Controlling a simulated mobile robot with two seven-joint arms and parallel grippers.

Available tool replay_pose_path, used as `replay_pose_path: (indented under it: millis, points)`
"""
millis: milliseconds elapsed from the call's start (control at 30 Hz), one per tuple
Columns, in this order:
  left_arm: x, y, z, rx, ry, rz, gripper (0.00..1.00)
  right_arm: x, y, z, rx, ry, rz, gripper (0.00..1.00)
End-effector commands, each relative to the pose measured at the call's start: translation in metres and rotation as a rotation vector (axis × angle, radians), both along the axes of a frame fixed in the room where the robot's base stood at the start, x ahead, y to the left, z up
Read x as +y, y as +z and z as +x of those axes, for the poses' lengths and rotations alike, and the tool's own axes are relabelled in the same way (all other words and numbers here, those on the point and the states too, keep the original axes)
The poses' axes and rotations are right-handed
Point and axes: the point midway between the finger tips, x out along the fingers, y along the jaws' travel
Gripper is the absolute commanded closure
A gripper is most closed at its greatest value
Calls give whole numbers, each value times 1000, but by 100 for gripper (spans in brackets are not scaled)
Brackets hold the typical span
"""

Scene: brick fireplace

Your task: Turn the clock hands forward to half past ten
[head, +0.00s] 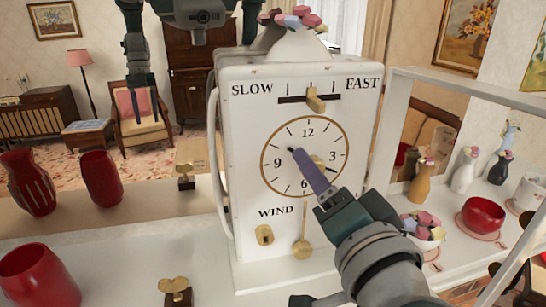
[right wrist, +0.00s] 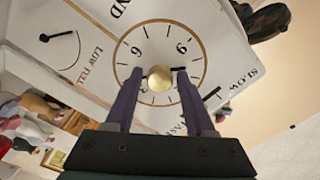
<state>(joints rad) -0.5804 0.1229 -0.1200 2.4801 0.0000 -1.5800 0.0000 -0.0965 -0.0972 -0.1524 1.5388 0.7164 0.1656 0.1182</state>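The white clock (head: 238,130) stands upright on a white surface. Its round dial (head: 276,140) has a brass ring and black numerals. My right gripper (head: 297,153) reaches the dial from the lower right and covers much of the hands. In the right wrist view, its purple fingers (right wrist: 157,76) are spread either side of a round brass knob (right wrist: 160,79) at the dial's centre, with gaps showing. A short dark hand piece (right wrist: 178,69) shows near one fingertip; the exact time cannot be read. My left gripper (head: 144,105) hangs open and empty at the upper left.
A brass slider (head: 315,101) sits below SLOW and FAST; a brass winding piece (head: 264,235) and pendulum (head: 302,247) are lower down. The wrist view shows a LOW/FULL gauge (right wrist: 60,45) on another face. Red vases (head: 101,180) stand left, a red bowl (head: 483,216) right.

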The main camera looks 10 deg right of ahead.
Motion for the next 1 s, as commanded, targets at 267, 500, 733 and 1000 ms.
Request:
replay_pose_path:
  millis: [267,500,733,1000]
  points:
    - [-2,0,0,0,5,-8,50,0,0,0,0,0,-1,31]
    - [-2,-3,0,0,5,-8,50,0,-2,-12,3,0,0,31]
    - [-2,-16,0,0,4,-7,50,-2,-4,-52,3,-1,1,31]
    - [0,-29,0,0,-1,1,50,-3,-3,-91,1,0,-1,31]
